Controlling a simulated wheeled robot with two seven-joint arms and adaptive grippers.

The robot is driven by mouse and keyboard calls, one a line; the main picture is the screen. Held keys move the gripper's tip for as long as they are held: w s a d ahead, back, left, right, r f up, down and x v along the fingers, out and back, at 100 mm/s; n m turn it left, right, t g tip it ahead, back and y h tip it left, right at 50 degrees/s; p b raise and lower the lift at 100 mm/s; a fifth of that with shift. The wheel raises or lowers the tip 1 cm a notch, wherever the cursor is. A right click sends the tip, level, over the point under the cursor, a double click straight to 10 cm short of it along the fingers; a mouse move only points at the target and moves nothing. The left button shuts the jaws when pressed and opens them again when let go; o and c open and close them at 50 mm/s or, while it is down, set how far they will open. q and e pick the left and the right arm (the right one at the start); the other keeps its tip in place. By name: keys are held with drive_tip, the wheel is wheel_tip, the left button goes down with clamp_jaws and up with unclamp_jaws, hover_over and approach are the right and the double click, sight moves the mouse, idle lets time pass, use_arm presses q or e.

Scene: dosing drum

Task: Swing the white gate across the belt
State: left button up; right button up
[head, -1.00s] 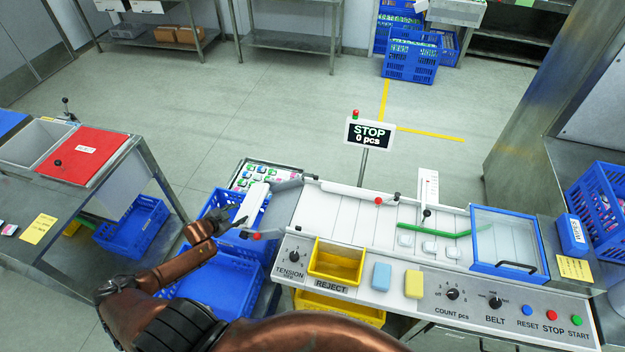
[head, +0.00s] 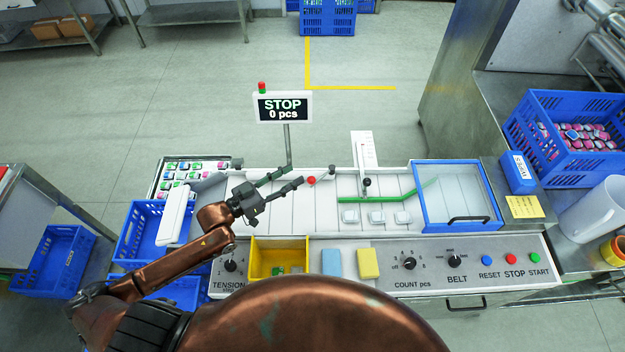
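The white gate (head: 321,174) is a short bar by the belt's back rail, with a red knob (head: 311,180) at its near end and a dark knob at its other end. It slants and lies mostly along the rail side. My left gripper (head: 295,177) is over the left part of the belt (head: 322,208), its two dark fingers apart and pointing right. The fingertips are just left of the red knob; I cannot tell if they touch it. Nothing shows between them. My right gripper is not in view.
Several white pieces (head: 376,217) lie on the belt below a green guide (head: 378,200). A blue-framed clear cover (head: 458,196) stands at right. The STOP display (head: 283,107) rises behind the belt. A yellow bin (head: 256,262), blue pad and yellow pad line the front.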

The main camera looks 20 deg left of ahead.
sight(308, 180)
use_arm(q)
drive_tip(key=f, duration=0.4)
drive_tip(key=f+b, duration=0.1)
drive_tip(key=f, duration=0.4)
drive_tip(key=shift+w+d, duration=0.15)
drive_tip(key=shift+d, duration=0.05)
drive_tip(key=x, duration=0.6)
drive_tip(key=shift+d+r, duration=0.1)
drive_tip(key=shift+r, duration=0.3)
drive_tip(key=shift+w+d+f, duration=0.1)
drive_tip(key=shift+w+d, duration=0.3)
drive_tip(key=shift+w, duration=0.1)
drive_tip(key=shift+c, duration=0.3)
clamp_jaws()
